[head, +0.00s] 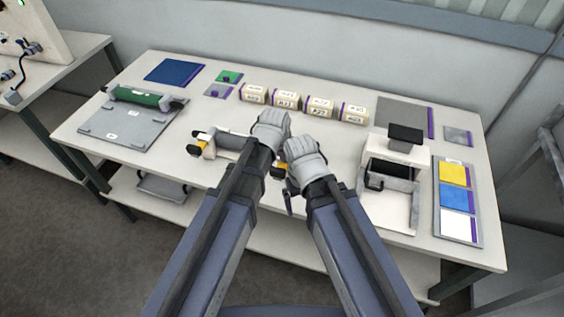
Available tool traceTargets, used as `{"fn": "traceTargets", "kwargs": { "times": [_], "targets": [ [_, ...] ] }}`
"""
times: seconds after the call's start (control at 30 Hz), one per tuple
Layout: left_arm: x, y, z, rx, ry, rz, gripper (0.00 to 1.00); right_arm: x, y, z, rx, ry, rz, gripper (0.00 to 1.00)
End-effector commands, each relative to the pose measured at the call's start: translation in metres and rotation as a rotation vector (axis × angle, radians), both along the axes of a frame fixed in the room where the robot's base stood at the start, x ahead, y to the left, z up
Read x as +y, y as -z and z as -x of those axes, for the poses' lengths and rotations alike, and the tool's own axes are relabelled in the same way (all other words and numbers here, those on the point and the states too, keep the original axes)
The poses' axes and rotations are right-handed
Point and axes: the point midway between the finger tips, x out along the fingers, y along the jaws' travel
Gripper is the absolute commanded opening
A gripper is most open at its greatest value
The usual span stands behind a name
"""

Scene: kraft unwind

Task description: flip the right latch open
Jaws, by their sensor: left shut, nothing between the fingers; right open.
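A low stand with a grey roll (236,141) sits at the front middle of the table in the head view. Its left end has a white bracket with a yellow and black latch (199,141). At its right end a small yellow part, seemingly the right latch (279,170), shows between my two arms; the rest of it is hidden. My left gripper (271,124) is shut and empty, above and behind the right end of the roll. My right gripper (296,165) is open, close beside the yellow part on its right. I cannot tell whether it touches the latch.
Several labelled boxes (285,100) stand in a row behind my grippers. A white machine with a black screen (405,134) stands to the right, beside a tray of coloured sheets (456,200). A grey board with a green roller (139,97) lies at the left.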

Motion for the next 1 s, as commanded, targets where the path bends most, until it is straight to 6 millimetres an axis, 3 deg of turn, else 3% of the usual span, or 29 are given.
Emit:
{"fn": "traceTargets", "kwargs": {
  "times": [0.03, 0.1, 0.53, 0.7, 1.0],
  "targets": [
    [-0.002, -0.004, -0.010, 0.000, -0.001, 0.000, 0.00, 0.000, -0.004, 0.000, 0.000, 0.000, 0.000, 1.00],
    [0.001, -0.021, 0.000, 0.000, 0.000, 0.000, 0.00, 0.000, -0.021, 0.000, 0.000, 0.000, 0.000, 1.00],
    [0.007, -0.085, 0.021, -0.002, 0.000, 0.001, 0.00, 0.000, -0.085, 0.000, 0.000, -0.002, 0.000, 1.00],
    [0.009, -0.095, 0.025, -0.002, 0.000, 0.001, 0.00, 0.000, -0.095, 0.000, 0.000, -0.002, 0.000, 1.00],
    [0.009, -0.094, 0.025, -0.002, 0.000, 0.001, 0.00, 0.000, -0.094, 0.000, 0.000, -0.002, 0.000, 1.00]
  ]
}}
